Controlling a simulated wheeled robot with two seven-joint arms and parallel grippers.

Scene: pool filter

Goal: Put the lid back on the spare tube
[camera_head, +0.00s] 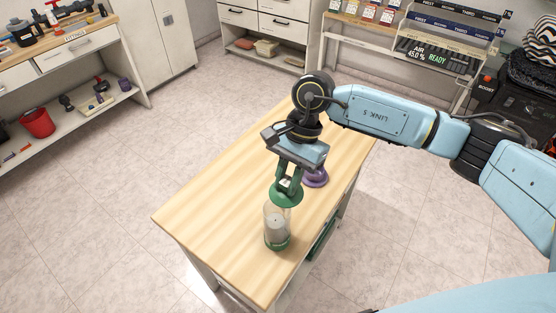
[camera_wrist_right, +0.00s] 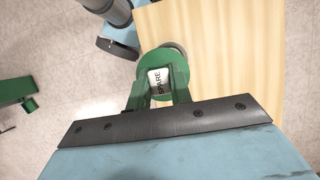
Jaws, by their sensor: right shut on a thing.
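My right gripper (camera_head: 289,190) points down over the wooden table and is shut on the green lid (camera_head: 285,198). The lid also shows in the right wrist view (camera_wrist_right: 150,92), with a white "SPARE" label between the fingers. A clear tube (camera_head: 277,226) with grey-white contents and a green base stands on the table right below the lid. The lid is at the tube's top, set slightly to the right and back of it. I cannot tell whether lid and rim touch. My left gripper is not in view.
A purple round object (camera_head: 316,177) stands on the table (camera_head: 215,215) just behind and right of the gripper. The table's left part is bare. Shelves with tools and a red bucket (camera_head: 37,122) are at far left, and a display with an "AIR READY" sign (camera_head: 432,54) at back right.

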